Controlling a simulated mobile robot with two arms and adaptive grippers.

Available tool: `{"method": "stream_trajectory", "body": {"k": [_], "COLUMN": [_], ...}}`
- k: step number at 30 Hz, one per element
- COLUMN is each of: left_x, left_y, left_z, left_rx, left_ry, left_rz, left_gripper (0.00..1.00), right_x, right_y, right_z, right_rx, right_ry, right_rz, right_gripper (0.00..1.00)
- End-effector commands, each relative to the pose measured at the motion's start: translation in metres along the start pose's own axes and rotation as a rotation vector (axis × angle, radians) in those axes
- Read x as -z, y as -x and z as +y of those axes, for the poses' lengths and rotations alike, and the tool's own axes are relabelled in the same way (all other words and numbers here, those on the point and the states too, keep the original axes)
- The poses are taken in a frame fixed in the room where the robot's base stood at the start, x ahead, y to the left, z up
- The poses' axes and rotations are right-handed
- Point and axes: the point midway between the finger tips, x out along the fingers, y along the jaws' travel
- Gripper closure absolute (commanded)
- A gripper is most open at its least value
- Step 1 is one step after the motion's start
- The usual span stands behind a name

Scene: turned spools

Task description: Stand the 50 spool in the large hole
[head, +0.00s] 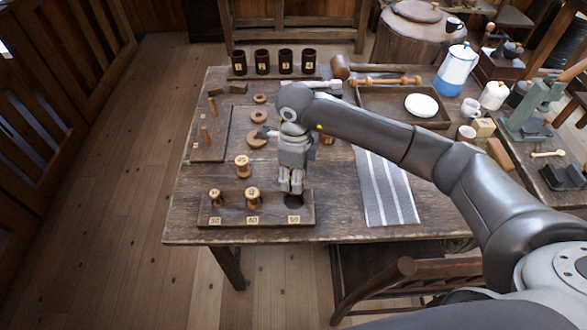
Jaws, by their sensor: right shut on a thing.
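The dark wooden board (275,221) lies along the near side of the table, with small number plates on its front; the right one seems to read 50. One spool (216,198) stands at its left place and another (253,197) at its middle place. A pale wooden spool (243,167) stands on the table behind the board; its number is too small to read surely. My right gripper (291,190) points down over the board's right end, just above the dark large hole (293,202). It is shut; what it grips is mostly hidden between the fingers. My left gripper is out of view.
Several dark numbered cups (285,62) stand at the back. A striped cloth (386,190) lies to the right, below a tray with a white plate (421,104). A chair (405,268) stands at the front edge.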

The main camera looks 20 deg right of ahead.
Motion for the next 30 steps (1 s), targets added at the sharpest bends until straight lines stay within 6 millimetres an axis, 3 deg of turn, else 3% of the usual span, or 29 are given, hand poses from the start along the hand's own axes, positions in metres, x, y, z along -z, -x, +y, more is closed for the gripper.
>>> {"method": "stream_trajectory", "body": {"k": [4,11,19,30], "left_x": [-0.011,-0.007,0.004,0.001], "left_y": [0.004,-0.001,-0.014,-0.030], "left_z": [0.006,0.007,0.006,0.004], "left_rx": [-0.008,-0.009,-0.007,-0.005], "left_ry": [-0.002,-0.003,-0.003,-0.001], "left_rz": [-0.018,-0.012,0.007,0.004], "left_gripper": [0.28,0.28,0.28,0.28], "right_x": [-0.003,-0.003,-0.003,-0.003], "right_y": [-0.003,-0.012,-0.034,-0.063], "right_z": [-0.003,-0.003,-0.003,-0.004], "right_rx": [0.003,0.002,0.003,0.003], "right_ry": [-0.097,-0.116,-0.114,-0.113], "right_rz": [0.005,0.005,0.005,0.006], "right_gripper": [0.82,0.82,0.82,0.82]}}
